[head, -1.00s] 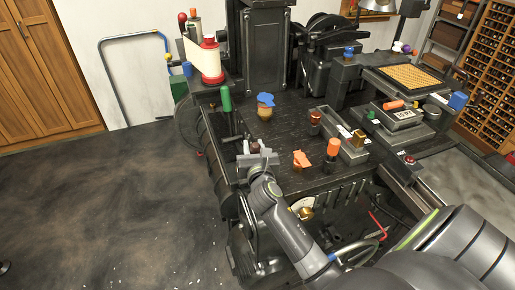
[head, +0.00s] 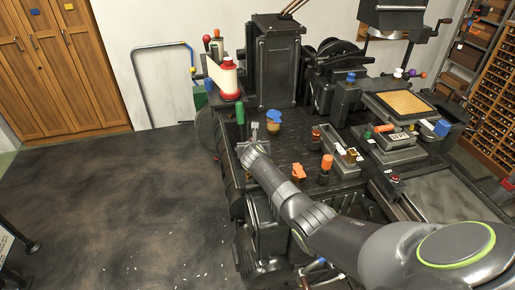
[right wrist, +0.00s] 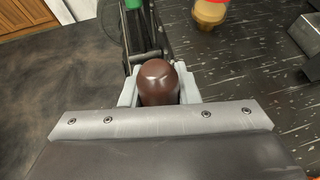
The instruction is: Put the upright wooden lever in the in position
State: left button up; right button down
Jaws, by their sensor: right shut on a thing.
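The wooden lever's dark brown rounded knob (right wrist: 158,83) shows in the right wrist view, between the pale fingers of my right gripper (right wrist: 158,92). The gripper is shut on it. The lever's shaft is hidden below the knob, so its tilt cannot be told. In the head view my right gripper (head: 253,138) is at the machine's left front edge, just right of a green-handled lever (head: 240,112). The wooden knob is hard to make out there. My left gripper is in neither view.
A blue-topped knob (head: 274,117) stands just right of my gripper. Orange knobs (head: 327,163) and a metal tray (head: 344,152) are further right on the dark machine top. The floor (head: 130,210) at left is open.

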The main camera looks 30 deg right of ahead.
jog(key=shift+w+d+f+g, duration=0.2)
jog(key=shift+w+g, duration=0.2)
jog(key=shift+w, duration=0.25)
jog(key=shift+w+d+f+g, duration=0.2)
jog(key=shift+w+g, duration=0.2)
jog(key=shift+w, duration=0.2)
jog(key=shift+r, duration=0.1)
jog(key=c, duration=1.4)
grip_release()
jog(key=o, duration=0.3)
jog(key=shift+w+f, duration=0.15)
jog(key=shift+f, duration=0.1)
jog(key=shift+r, duration=0.1)
jog(key=p+v, duration=0.4)
jog(key=v, duration=0.2)
jog(key=shift+d, duration=0.1)
jog(key=v, duration=1.1)
jog(key=shift+s+r, duration=0.2)
jog(key=shift+s, duration=0.05)
